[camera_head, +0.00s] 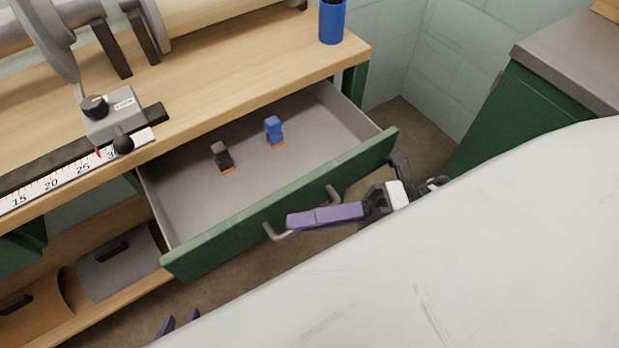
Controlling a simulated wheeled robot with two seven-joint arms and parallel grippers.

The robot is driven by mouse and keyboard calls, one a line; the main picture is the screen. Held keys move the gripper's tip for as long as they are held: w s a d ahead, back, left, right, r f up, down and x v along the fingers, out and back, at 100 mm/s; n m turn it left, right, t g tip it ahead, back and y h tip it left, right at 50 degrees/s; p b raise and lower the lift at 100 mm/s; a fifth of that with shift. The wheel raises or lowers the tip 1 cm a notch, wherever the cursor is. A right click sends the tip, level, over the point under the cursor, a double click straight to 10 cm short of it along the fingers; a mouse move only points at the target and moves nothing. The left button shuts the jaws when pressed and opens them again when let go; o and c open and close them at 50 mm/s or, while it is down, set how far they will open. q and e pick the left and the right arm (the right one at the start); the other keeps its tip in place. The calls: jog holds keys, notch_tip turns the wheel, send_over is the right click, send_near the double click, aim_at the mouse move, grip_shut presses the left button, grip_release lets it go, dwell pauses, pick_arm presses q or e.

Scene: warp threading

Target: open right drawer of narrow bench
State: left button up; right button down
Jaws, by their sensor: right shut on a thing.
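The green-fronted drawer (290,207) of the wooden-topped bench (230,62) stands pulled out, its grey inside showing. In it stand a dark small item (221,156) and a blue small item (273,131), both with orange ends. My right gripper (318,217), with purple fingers, is shut on the drawer's grey bar handle (278,234) and hides its middle. My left gripper (180,324) shows only its purple fingertips at the bottom edge. They are apart, with nothing seen between them; the rest is hidden.
A measuring fixture with a ruler (70,179) lies on the bench top, and a blue cup (332,22) stands near its right end. A lower shelf holds grey (115,266) and brown pieces. A green cabinet (520,115) stands to the right, with floor between.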

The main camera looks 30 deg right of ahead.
jog(key=shift+s, duration=0.2)
jog(key=c, duration=1.8)
grip_release()
jog(key=shift+c, duration=0.2)
jog(key=shift+d, duration=0.1)
jog(key=v, duration=1)
jog(key=shift+d, duration=0.15)
jog(key=shift+s+f, duration=0.1)
